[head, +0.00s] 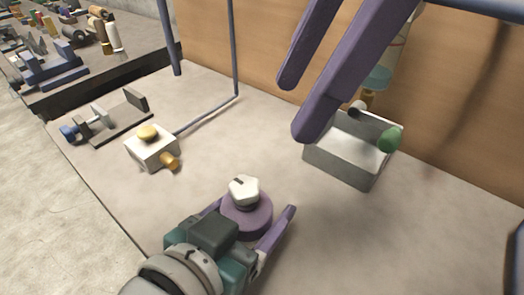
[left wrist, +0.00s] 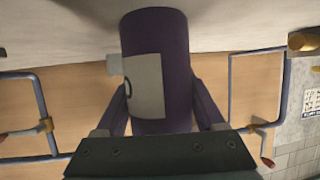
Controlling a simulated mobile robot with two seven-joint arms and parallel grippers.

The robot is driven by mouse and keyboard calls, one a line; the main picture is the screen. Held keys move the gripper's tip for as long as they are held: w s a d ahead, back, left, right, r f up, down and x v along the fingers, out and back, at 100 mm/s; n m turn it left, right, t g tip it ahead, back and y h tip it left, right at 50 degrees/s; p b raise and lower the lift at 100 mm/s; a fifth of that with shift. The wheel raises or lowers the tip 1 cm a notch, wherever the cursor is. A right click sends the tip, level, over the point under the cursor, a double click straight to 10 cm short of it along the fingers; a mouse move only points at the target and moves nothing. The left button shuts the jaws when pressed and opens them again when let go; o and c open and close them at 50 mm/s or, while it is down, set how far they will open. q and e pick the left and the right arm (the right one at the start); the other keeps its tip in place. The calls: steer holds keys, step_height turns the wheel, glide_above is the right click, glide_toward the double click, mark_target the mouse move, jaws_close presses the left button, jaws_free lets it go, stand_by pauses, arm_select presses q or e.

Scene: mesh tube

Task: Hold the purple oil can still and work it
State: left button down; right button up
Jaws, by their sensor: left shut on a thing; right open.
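The purple oil can (head: 252,222) stands on the bench in the lower middle of the head view, with a pale faceted cap (head: 243,189) on top. My left gripper (head: 252,210) has a finger on each side of the can's body and is shut on it. In the left wrist view the can (left wrist: 175,35) is a dark purple cylinder with a pale label, between the two fingers (left wrist: 160,95). My right gripper (head: 297,106) hangs open and empty above the bench, up and to the right of the can, its two purple fingers apart.
A grey open bin (head: 340,162) with a green item (head: 390,139) stands right of the can. A white block with yellow knobs (head: 150,150) and a small vise (head: 110,120) sit at left. Blue-grey pipe (head: 207,114) runs along the back.

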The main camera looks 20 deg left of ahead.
mark_target(247, 185)
steer(key=x, duration=1)
steer(key=shift+c, duration=0.3)
jaws_close()
